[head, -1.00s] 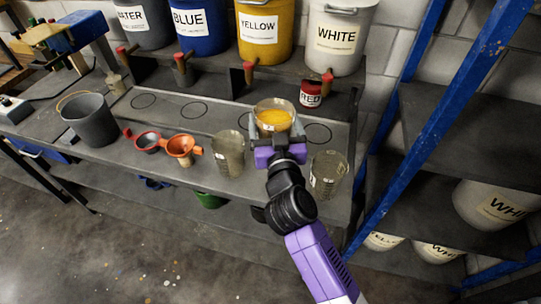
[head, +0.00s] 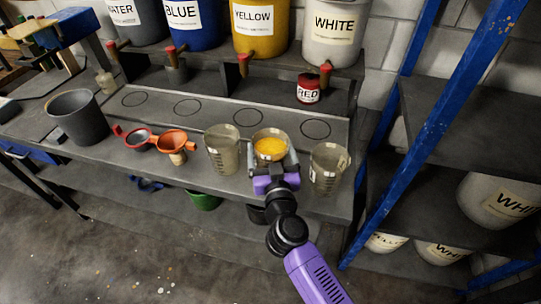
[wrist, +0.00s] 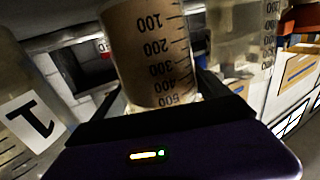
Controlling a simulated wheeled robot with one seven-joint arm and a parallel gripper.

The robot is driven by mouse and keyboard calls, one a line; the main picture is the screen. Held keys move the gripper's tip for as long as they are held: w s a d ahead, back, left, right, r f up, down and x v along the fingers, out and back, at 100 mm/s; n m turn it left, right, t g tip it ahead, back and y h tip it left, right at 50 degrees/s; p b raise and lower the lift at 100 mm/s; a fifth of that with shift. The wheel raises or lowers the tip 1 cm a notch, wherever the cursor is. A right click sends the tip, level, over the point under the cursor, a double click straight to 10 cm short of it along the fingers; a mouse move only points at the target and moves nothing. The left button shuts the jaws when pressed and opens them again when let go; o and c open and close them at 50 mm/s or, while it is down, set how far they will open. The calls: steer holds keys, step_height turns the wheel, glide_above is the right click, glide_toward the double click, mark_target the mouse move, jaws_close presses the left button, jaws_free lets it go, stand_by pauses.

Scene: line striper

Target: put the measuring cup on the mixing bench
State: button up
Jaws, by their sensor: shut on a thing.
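A clear measuring cup with yellow paint (head: 270,149) is between my gripper's fingers (head: 272,166), and my gripper is shut on it. It looks upright, over the front part of the grey mixing bench (head: 115,162). The gripper hides its base, so I cannot tell whether it touches the bench. In the wrist view the cup (wrist: 148,50) shows its number scale up close. Two similar clear cups flank it, one on the left (head: 222,150) and one on the right (head: 328,168), both standing on the bench.
An orange funnel (head: 174,141), a red-rimmed strainer (head: 137,138) and a grey bucket (head: 78,117) stand to the left. Marked circles (head: 248,118) behind are empty. A red paint can (head: 308,88) and large buckets (head: 261,30) stand farther back. A blue rack post (head: 380,150) is at right.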

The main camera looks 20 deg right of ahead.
steer(key=shift+f, duration=0.25)
steer(key=shift+r, duration=0.1)
steer(key=o, duration=1.9)
steer(key=shift+f, duration=0.3)
steer(key=shift+s+r, duration=0.1)
steer(key=shift+r, duration=0.05)
steer(key=v, duration=1.1)
steer(key=shift+s+p, duration=0.3)
steer(key=shift+s, duration=0.1)
